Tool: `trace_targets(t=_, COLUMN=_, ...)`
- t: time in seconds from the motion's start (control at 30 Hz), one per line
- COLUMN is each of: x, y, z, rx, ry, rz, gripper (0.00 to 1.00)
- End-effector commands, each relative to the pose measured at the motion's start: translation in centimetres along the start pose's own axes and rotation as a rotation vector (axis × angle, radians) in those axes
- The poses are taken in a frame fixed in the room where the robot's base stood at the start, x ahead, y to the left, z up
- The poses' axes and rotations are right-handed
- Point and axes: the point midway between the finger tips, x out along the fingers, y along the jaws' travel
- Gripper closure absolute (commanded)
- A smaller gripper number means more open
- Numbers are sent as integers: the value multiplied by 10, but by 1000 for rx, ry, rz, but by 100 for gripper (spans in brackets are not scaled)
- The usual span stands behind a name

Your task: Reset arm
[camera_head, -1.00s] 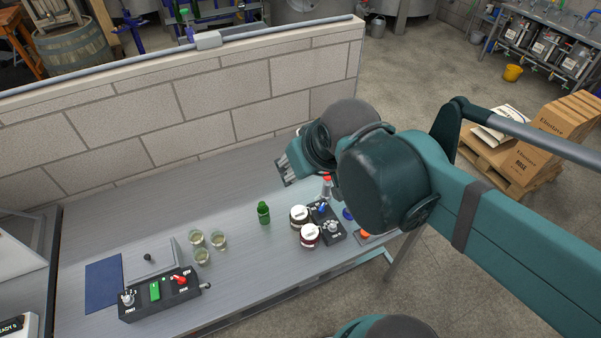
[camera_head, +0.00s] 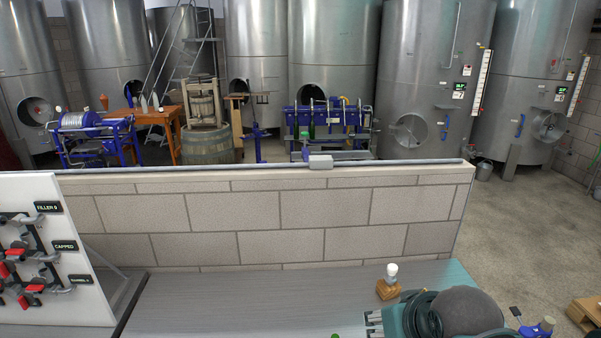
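The end of my arm with my gripper (camera_head: 374,325) shows at the bottom right of the view, over the grey worktop (camera_head: 240,300). Its grey fingers point left and are partly cut off by the lower edge, so I cannot tell whether they are open or shut. I see nothing held in the visible part. A small green top (camera_head: 335,336) just shows at the bottom edge, left of the fingers.
A block wall (camera_head: 280,220) stands behind the worktop. A wooden piece with a white knob (camera_head: 388,283) sits near my gripper. A white valve panel (camera_head: 45,250) stands at the left. Steel tanks (camera_head: 430,80) stand beyond the wall.

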Motion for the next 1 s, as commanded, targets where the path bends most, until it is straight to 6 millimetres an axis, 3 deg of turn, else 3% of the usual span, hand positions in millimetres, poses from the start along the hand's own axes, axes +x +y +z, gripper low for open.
trace_targets(t=0.5, x=68, y=0, z=48, rx=0, ry=0, rz=0, gripper=60)
trace_targets(t=0.7, x=80, y=0, z=57, rx=0, ry=0, rz=0, gripper=60)
trace_targets(t=1.0, x=81, y=0, z=58, rx=0, ry=0, rz=0, gripper=60)
